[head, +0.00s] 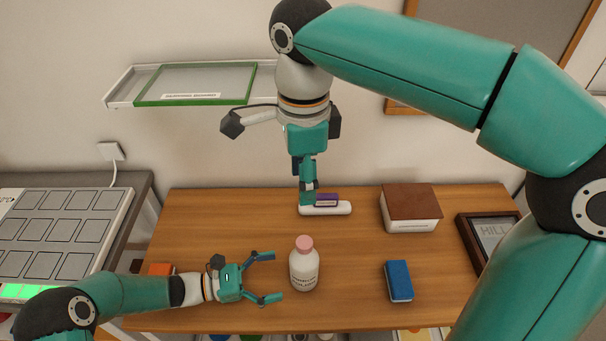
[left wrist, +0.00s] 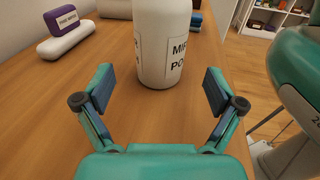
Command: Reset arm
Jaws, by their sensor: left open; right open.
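My left gripper (head: 265,278) is open and empty, low over the wooden table, just left of a white bottle with a pink cap (head: 304,265). In the left wrist view its two fingers (left wrist: 157,95) stand apart, with the bottle (left wrist: 163,40) upright just beyond them, not gripped. My right gripper (head: 307,200) points down at the back of the table, by a purple block (head: 327,200) on a white base (head: 335,209). Its fingers are seen edge-on and partly overlap the block. Whether they touch it I cannot tell.
A brown-topped white box (head: 408,210) stands at the back right, a blue block (head: 399,281) at the front right, and a dark frame (head: 488,238) at the right edge. An orange item (head: 158,269) lies behind my left arm. A green-edged shelf (head: 190,84) hangs on the wall.

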